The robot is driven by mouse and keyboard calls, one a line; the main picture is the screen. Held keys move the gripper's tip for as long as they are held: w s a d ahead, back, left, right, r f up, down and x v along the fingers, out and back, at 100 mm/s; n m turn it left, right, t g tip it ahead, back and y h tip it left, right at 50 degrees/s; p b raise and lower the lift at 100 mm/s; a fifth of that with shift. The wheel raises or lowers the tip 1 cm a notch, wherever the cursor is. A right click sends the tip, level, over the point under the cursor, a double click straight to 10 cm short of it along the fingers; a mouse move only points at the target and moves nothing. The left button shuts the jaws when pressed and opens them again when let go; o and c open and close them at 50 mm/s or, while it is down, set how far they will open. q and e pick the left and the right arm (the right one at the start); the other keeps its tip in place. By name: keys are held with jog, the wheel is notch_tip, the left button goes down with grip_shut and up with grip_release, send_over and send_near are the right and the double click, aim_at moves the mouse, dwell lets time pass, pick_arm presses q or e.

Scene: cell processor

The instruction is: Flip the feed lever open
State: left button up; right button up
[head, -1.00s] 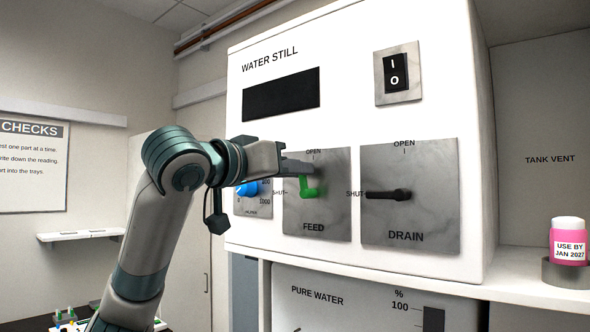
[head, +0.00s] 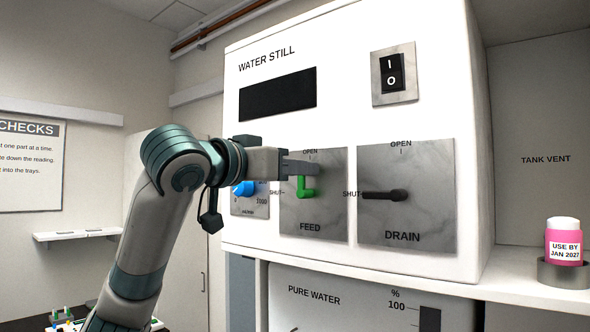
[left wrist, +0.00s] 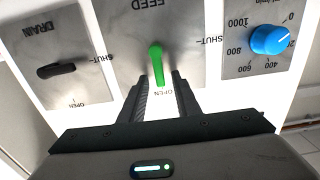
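The green feed lever (head: 307,193) is on the grey FEED plate (head: 331,212) of the water still. In the left wrist view the lever (left wrist: 156,60) points at the OPEN mark, not at SHUT. My left gripper (head: 305,168) is at the lever's upper end in the head view and hides part of it. In the left wrist view the two fingers of my left gripper (left wrist: 161,82) stand apart, one on each side of the lever tip, with gaps showing. My right gripper is in neither view.
The black drain lever (head: 385,195) lies to the right, pointing at SHUT. A blue knob (head: 243,188) sits left of the FEED plate, close under my left wrist. A rocker switch (head: 392,73) is above. A pink bottle (head: 564,246) stands on the right shelf.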

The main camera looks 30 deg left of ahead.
pick_arm(q)
jog(key=s+a+b, duration=0.1)
jog(key=s+b, duration=0.5)
jog(key=s, duration=1.1)
jog(key=shift+s+a+b, duration=0.2)
jog(key=shift+b, duration=0.15)
jog(key=shift+f, duration=0.1)
